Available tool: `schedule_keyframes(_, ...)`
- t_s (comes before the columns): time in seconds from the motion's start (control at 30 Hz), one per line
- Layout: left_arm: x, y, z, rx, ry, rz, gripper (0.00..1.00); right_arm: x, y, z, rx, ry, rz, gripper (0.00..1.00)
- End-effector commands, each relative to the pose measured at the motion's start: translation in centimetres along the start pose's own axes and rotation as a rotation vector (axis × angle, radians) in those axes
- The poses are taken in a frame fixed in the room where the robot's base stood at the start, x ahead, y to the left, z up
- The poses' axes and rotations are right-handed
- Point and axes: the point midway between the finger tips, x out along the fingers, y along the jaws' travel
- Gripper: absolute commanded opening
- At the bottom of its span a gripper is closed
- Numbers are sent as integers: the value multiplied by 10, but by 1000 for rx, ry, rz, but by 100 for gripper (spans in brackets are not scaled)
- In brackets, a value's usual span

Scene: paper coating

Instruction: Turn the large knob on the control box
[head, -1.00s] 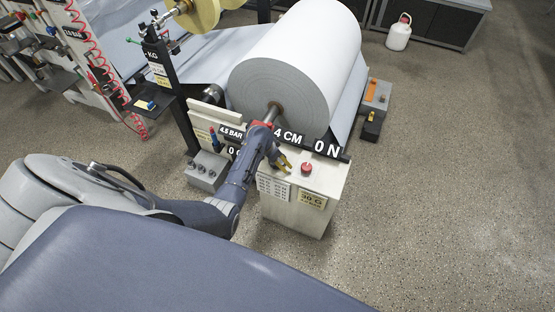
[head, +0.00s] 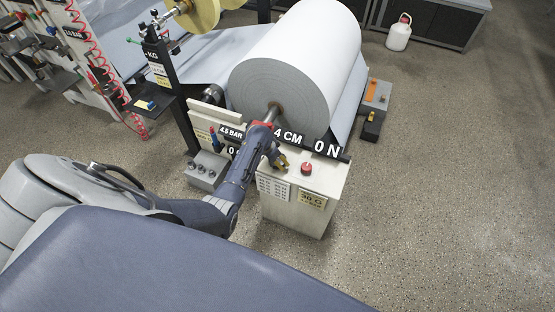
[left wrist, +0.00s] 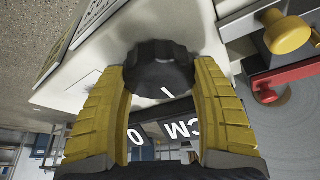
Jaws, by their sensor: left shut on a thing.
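The control box (head: 298,205) is a pale cabinet in front of the paper roll in the head view. The large black knob (left wrist: 160,70) shows in the left wrist view on the box's pale face, with a white mark on it. My left gripper (left wrist: 160,82) has yellow ribbed fingers, one on each side of the knob, and is shut on it. In the head view my left gripper (head: 280,163) is at the top of the box, left of a red button (head: 306,169), and hides most of the knob. My right gripper is not in view.
A large white paper roll (head: 300,70) stands behind the box. A dark display strip (head: 312,144) reading "4 CM" and "0 N" runs along the box's back edge. A grey unit with small knobs (head: 206,171) is at left. The floor at right is clear.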

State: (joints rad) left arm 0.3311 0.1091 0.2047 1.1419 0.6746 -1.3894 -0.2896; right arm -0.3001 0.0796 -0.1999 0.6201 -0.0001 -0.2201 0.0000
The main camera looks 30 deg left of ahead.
Motion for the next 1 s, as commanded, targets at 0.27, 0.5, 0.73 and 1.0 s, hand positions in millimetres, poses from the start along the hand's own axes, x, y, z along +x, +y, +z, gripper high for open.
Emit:
schedule_keyframes(0.27,0,-2,1,166,-2,67,35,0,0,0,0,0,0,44)
schedule_keyframes(0.5,0,-2,0,365,-2,150,35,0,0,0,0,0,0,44)
schedule_keyframes(0.73,0,-2,1,537,-3,222,35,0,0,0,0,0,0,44)
schedule_keyframes(1.0,0,-1,0,681,-1,282,35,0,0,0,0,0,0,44)
